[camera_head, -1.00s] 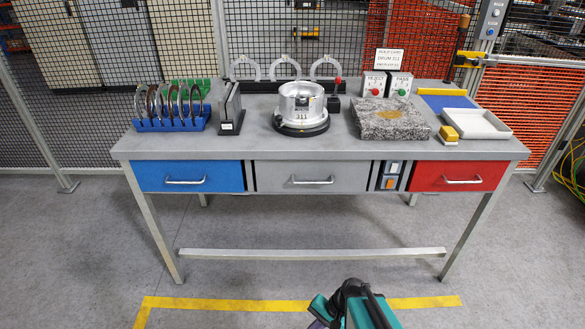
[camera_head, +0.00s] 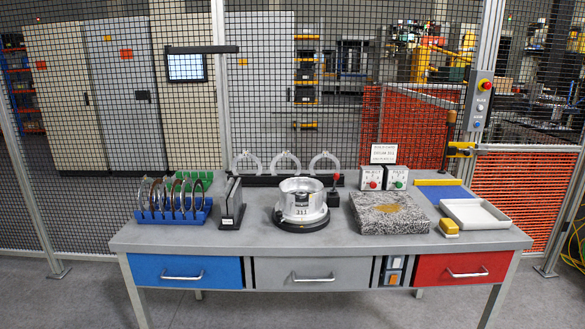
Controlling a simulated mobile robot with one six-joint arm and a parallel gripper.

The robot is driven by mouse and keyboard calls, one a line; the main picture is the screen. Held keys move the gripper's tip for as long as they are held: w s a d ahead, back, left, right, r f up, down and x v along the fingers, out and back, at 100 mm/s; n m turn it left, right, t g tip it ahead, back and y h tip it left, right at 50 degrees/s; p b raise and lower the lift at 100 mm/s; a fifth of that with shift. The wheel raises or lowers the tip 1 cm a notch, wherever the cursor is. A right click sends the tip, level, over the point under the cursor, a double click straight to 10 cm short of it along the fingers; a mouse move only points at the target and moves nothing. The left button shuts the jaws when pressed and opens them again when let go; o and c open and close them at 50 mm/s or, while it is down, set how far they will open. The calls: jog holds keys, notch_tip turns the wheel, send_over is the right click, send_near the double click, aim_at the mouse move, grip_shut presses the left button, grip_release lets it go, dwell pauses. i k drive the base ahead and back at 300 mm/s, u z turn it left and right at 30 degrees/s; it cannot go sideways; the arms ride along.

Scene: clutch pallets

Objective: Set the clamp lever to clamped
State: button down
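The clamp lever (camera_head: 335,182) has a red knob on a thin stem. It rises from a small dark block (camera_head: 333,199) on the workbench (camera_head: 250,240). The lever stands about upright; I cannot tell from here which setting it is in. Just left of it, a silver drum (camera_head: 300,197) marked 311 sits on a round black base (camera_head: 302,221). My gripper is not in view now.
A blue rack (camera_head: 174,215) with several curved shoes stands at the left. A granite slab (camera_head: 388,221), a white tray (camera_head: 474,214) and a yellow-topped block (camera_head: 449,225) lie right. Mesh fencing stands behind.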

aim_at(335, 177)
jog(key=u, duration=0.45)
jog(key=k, duration=1.35)
jog(key=u, duration=0.9)
jog(key=i, duration=1.85)
jog(key=z, duration=0.25)
